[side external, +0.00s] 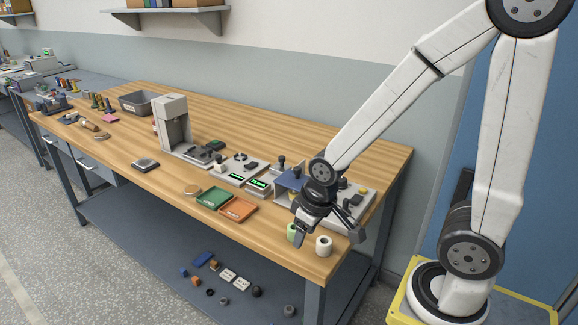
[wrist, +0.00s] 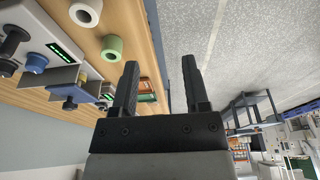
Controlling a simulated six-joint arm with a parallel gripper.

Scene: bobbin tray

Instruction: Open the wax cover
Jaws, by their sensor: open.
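A blue plate (side external: 290,181) sits on the grey fixture at the right end of the bench, partly behind my gripper; it may be the wax cover, but I cannot tell for sure. A blue plate with a dark knob also shows in the wrist view (wrist: 75,94). I cannot tell whether it is raised. My gripper (side external: 328,234) is open and empty, above the bench's front right edge near two spools. In the wrist view my gripper (wrist: 160,66) has its fingers wide apart with nothing between them. The blue plate lies left of the fingers there, not touching them.
A green spool (side external: 292,232) and a white spool (side external: 323,246) stand near the front edge, close below my gripper. A green tray (side external: 213,197) and an orange tray (side external: 238,209) lie left of it. A grey machine (side external: 172,122) stands farther left. Bare wood (side external: 290,260) lies in front.

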